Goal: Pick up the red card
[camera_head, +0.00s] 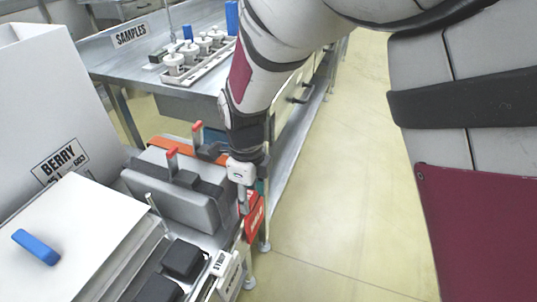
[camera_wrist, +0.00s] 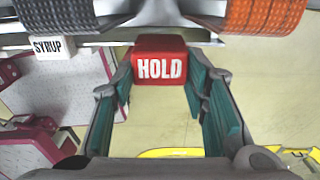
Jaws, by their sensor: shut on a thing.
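The red card (camera_wrist: 160,62), with HOLD in white letters, sits between the two teal-padded fingers of my gripper (camera_wrist: 163,88) in the wrist view. The fingers are shut on its sides. In the head view my gripper (camera_head: 245,198) points down at the edge of the grey bench equipment, with the red card (camera_head: 255,220) beside and below it, partly hidden. I cannot tell whether the card still touches its mount.
A white SYRUP card (camera_head: 221,263) is close by on the bench edge and also shows in the wrist view (camera_wrist: 47,47). A grey machine with red-tipped levers (camera_head: 175,195) stands left of my gripper. A white BERRY box (camera_head: 50,110) is farther left. Open floor (camera_head: 340,200) lies right.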

